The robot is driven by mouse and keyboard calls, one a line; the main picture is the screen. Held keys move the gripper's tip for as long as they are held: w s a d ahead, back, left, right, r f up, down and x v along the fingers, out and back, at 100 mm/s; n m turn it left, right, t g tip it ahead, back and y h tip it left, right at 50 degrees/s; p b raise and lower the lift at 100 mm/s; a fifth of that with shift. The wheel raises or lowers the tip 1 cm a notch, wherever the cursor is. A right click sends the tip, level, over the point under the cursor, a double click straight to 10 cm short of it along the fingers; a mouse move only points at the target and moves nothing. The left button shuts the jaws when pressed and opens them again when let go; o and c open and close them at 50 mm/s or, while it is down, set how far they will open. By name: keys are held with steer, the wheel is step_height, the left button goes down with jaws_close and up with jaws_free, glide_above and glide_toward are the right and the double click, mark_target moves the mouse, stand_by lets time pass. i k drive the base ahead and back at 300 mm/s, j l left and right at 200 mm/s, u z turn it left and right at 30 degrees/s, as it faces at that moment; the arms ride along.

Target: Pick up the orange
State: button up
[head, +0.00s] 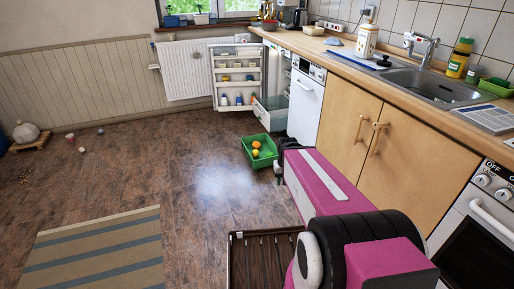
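An orange (255,153) lies in a green crate (246,158) on the floor in front of the open fridge. A yellow round fruit (256,144) lies right behind it in the same crate. My gripper (278,174) is at the crate's right side, at the far end of my pink arm. It appears beside the crate and not over the orange. Its fingers are small and dark and partly hidden by my arm, so I cannot tell whether they are open.
The open fridge door (237,78) with stocked shelves and a pulled-out drawer (270,113) stand behind the crate. Wooden cabinets (352,128) line the right side. A striped rug (97,255) lies at lower left. The floor left of the crate is clear.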

mark_target(256, 145)
steer(key=z, duration=0.25)
steer(key=i+j+z, duration=0.45)
steer(key=z, duration=0.3)
steer(key=i+j, duration=0.15)
steer(key=j, duration=0.25)
steer(key=i+j+z, duration=0.15)
steer(key=j, duration=0.2)
steer(key=i+j, duration=0.15)
steer(key=j, duration=0.25)
steer(key=i+j+z, duration=0.1)
steer(key=j, duration=0.3)
steer(key=i+j, duration=0.15)
steer(key=j, duration=0.25)
steer(key=i+j+z, duration=0.15)
steer(key=j, duration=0.25)
steer(key=i+j, duration=0.1)
steer(key=j, duration=0.6)
steer(key=i+j, duration=0.15)
steer(key=j, duration=0.2)
